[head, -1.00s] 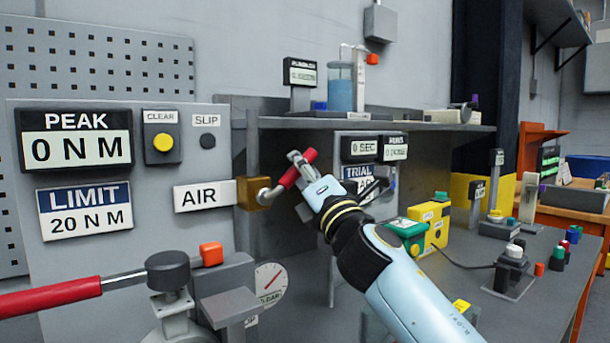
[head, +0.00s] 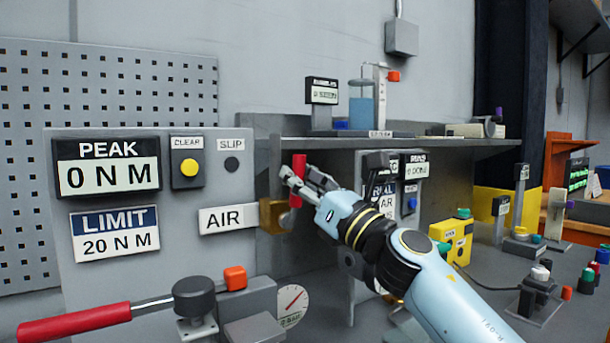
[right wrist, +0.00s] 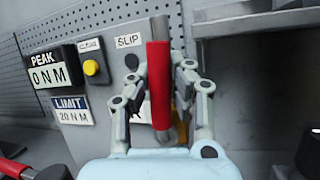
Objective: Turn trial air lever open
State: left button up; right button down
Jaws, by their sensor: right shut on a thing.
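The air lever has a red handle (head: 298,179) that stands close to upright at the brass valve body (head: 273,216), just right of the AIR label (head: 228,218). My right gripper (head: 295,180) is at the handle, coming from the right. In the right wrist view the red handle (right wrist: 159,85) runs upright between the two fingers of my right gripper (right wrist: 160,75), which are shut on it. My fingers partly cover the lever's lower end and the valve in the head view. My left gripper is not in view.
A panel with PEAK (head: 107,165) and LIMIT (head: 114,233) displays is at left. A long red-handled wrench (head: 75,322) lies across the lower left. A shelf (head: 400,148) runs above my right arm, with a TRIAL panel (head: 383,192) behind it. A yellow box (head: 453,240) stands right.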

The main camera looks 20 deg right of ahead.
jog(key=shift+a+f+n+y, duration=0.1)
jog(key=shift+a+n+y, duration=0.2)
jog(key=shift+n, duration=0.4)
jog(key=c, duration=1.2)
grip_release()
jog(key=shift+o, duration=0.2)
jog(key=shift+s, duration=0.15)
jog(key=v, duration=1.2)
jog(key=shift+r, duration=0.25)
jog(key=shift+d, duration=0.1)
